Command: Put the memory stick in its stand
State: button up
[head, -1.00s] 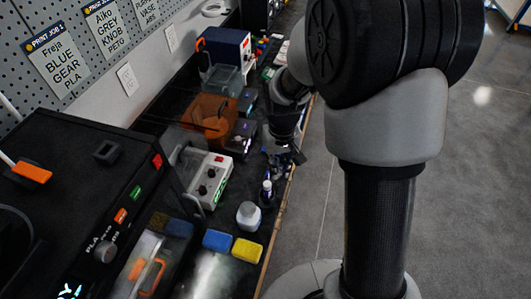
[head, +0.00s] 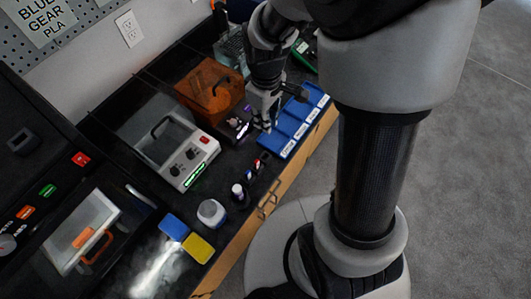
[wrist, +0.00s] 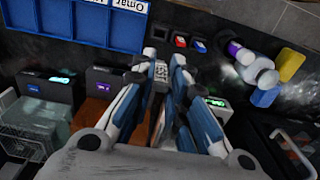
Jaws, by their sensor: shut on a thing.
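My gripper (head: 267,127) is above the dark bench, beside the blue compartment tray. In the wrist view its fingers (wrist: 164,62) are nearly together on a small grey piece (wrist: 160,73), which I take for the memory stick; the fingers hide most of it. The row also shows in the head view near the bench edge (head: 258,165). I cannot tell which is the stick's stand.
The blue tray (head: 288,128) has several labelled compartments. A purple-and-white bottle (head: 238,190), a white jar (head: 211,212), and blue (head: 174,226) and yellow (head: 198,248) sponges stand near the front edge. An orange box (head: 210,86) and a white control box (head: 190,157) stand behind.

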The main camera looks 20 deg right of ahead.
notch_tip(320, 180, down, 18)
jog(key=b, duration=0.5)
jog(key=shift+r+b, duration=0.1)
jog(key=shift+b, duration=0.2)
jog(key=shift+o, duration=1.4)
jog(key=shift+f, duration=0.2)
jog(key=o, duration=0.4)
jog(key=shift+r, duration=0.1)
